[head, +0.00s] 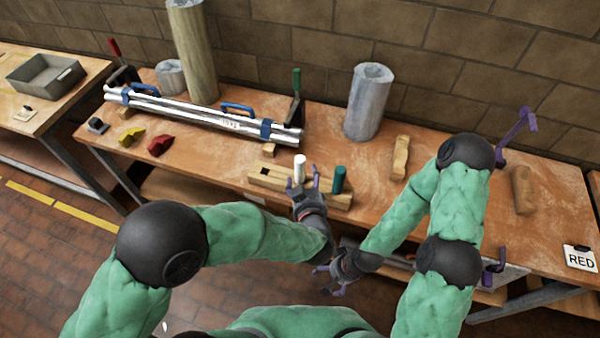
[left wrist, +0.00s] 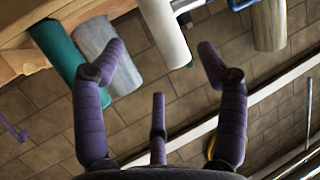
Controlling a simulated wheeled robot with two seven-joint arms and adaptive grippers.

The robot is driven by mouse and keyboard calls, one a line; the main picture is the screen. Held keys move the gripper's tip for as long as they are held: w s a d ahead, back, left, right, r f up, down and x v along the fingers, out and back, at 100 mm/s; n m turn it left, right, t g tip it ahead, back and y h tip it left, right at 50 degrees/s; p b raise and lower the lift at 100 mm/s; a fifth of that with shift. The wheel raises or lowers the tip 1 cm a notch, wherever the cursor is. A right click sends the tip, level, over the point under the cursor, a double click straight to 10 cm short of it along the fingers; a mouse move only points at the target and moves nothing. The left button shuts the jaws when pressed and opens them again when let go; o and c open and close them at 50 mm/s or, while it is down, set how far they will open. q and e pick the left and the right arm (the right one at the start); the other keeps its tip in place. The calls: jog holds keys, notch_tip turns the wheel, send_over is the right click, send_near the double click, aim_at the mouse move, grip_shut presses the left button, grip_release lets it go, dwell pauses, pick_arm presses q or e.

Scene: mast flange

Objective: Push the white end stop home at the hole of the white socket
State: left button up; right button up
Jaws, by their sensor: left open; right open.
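A white cylinder, apparently the white end stop (head: 300,168), stands upright at the wooden block (head: 265,182) on the bench. In the left wrist view the white cylinder (left wrist: 165,30) lies between the two spread fingers (left wrist: 160,62), with gaps on both sides. Its lower end is out of that frame. I cannot make out a distinct white socket; the gripper hides part of the block. My right gripper (head: 326,279) is open and empty, low in front of the bench.
A teal cylinder (head: 339,179) stands right of the left gripper, and also shows in the left wrist view (left wrist: 62,50). A dark square hole shows at the block's left. Behind lie silver tubes (head: 190,112) with blue handles. A grey cylinder (head: 367,102) stands back right.

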aim_at(303, 170)
pick_arm(q)
jog(key=x, duration=0.2)
jog(key=shift+w+f, duration=0.15)
jog(key=shift+w, duration=0.1)
jog(key=b+x, duration=0.1)
jog(key=x, duration=0.1)
jog(key=b+x, duration=0.1)
jog(key=x, duration=0.1)
jog(key=shift+a+f, duration=0.1)
jog(key=shift+a, duration=0.1)
jog(key=shift+w+f, duration=0.1)
jog(key=shift+w, duration=0.45)
jog(key=c, duration=1.3)
